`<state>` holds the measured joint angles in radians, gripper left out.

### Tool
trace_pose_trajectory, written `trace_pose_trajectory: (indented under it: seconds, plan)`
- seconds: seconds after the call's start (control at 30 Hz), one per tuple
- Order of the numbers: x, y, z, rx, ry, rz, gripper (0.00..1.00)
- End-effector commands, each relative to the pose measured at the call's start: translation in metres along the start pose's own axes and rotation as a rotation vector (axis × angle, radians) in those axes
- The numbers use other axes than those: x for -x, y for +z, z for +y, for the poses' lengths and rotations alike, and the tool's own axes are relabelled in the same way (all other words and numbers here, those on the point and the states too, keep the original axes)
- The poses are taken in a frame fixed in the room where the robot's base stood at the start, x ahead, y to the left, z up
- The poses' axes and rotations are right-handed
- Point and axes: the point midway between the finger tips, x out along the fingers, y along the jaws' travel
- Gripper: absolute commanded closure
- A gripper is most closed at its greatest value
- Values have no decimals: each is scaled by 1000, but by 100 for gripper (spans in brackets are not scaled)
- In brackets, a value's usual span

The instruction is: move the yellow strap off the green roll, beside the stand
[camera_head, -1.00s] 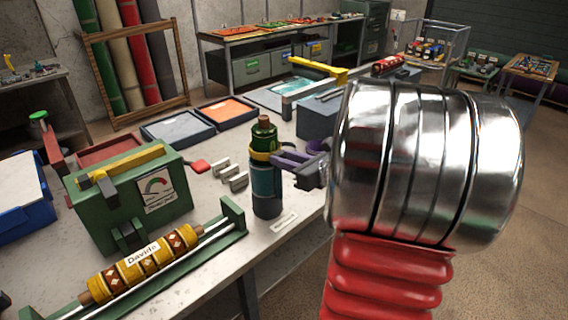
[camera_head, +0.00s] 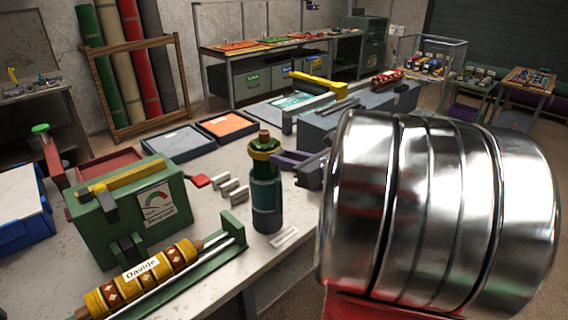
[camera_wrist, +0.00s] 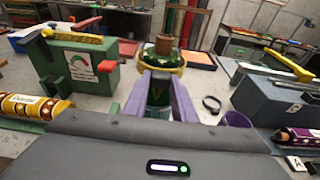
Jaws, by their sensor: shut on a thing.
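The green roll (camera_head: 264,168) stands upright, with a brown core at its top, in the teal cylindrical stand (camera_head: 267,197) near the table's front edge. The yellow strap (camera_head: 262,154) is around the roll's upper part, just below its top. My gripper (camera_head: 281,159) reaches in from the right and is shut on the strap's near side. In the wrist view my purple fingers (camera_wrist: 165,77) meet the strap (camera_wrist: 138,74) in front of the roll (camera_wrist: 164,59). The fingers hide part of the strap and of the stand.
A green box with a gauge (camera_head: 130,212) stands left of the stand. A yellow patterned roll (camera_head: 140,281) lies in a green cradle in front.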

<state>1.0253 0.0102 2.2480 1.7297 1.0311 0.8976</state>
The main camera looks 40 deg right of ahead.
Motion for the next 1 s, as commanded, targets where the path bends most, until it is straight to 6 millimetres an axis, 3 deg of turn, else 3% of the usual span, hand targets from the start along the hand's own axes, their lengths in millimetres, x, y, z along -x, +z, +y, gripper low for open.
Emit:
trace_pose_trajectory:
  seconds: [1.0]
  plan:
    - [11,50,0,1,-1,-2,100]
